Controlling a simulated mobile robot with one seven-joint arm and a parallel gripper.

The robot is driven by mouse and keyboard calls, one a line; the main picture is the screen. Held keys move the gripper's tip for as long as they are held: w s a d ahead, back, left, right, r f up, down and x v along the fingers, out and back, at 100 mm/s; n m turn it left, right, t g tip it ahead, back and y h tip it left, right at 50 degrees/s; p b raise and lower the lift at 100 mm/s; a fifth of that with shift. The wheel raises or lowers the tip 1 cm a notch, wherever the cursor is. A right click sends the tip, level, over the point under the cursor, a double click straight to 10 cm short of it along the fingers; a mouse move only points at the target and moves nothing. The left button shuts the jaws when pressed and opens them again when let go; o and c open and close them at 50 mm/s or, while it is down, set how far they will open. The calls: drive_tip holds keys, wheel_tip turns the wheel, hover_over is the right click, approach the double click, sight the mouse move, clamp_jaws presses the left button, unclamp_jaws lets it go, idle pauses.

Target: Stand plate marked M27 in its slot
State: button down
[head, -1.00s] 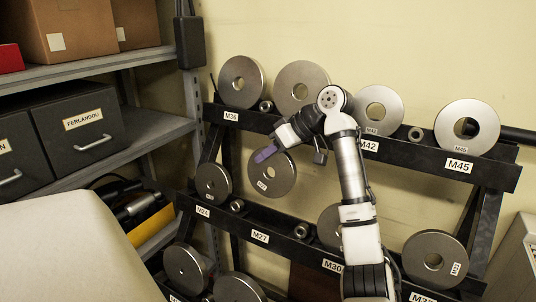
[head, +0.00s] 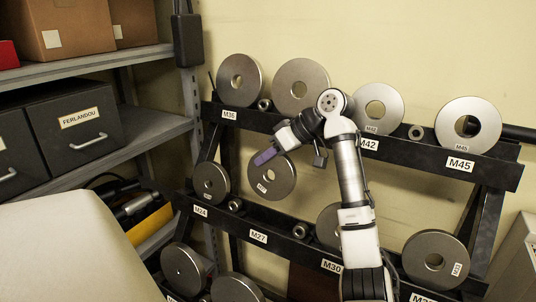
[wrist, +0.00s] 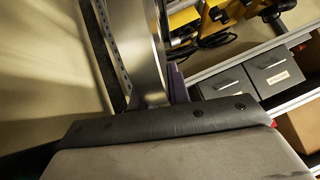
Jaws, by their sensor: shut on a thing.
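A grey steel disc, the plate (head: 276,188) with a round centre hole, hangs upright in my gripper (head: 266,157), which is shut on its upper left rim. A small label near its hole is too small to read. The plate's lower edge is close above the middle shelf, behind the M27 label (head: 258,237); I cannot tell whether it touches. In the wrist view the plate (wrist: 143,50) shows nearly edge-on, with a purple finger (wrist: 178,85) against it.
A smaller plate (head: 211,196) stands left at M24. Another plate (head: 327,221) stands right near M30, partly behind my arm. Spacer rings (head: 300,230) sit on the shelf between. The upper shelf holds several larger plates. A grey shelf unit (head: 150,139) is at left.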

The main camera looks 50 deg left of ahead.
sight(265, 188)
drive_tip(key=shift+s+d+f+b, duration=0.15)
drive_tip(key=shift+f+b, duration=0.45)
drive_tip(key=shift+f, duration=0.6)
drive_tip(key=shift+s+f+b, duration=0.3)
drive_tip(key=shift+f+b, duration=0.25)
drive_tip(key=shift+f, duration=0.6)
drive_tip(key=shift+s+d+f+b, duration=0.15)
drive_tip(key=shift+f+b, duration=0.45)
drive_tip(key=shift+f, duration=0.6)
drive_tip(key=shift+a+f, duration=0.1)
drive_tip(key=shift+f, duration=0.25)
drive_tip(key=c, duration=1.3)
unclamp_jaws()
drive_tip(key=shift+s, duration=0.15)
drive_tip(key=shift+o, duration=0.3)
drive_tip(key=shift+f, duration=0.35)
drive_tip(key=b+v, duration=0.2)
drive_tip(key=v, duration=1.2)
drive_tip(key=shift+r+b, duration=0.15)
drive_tip(key=shift+b, duration=0.25)
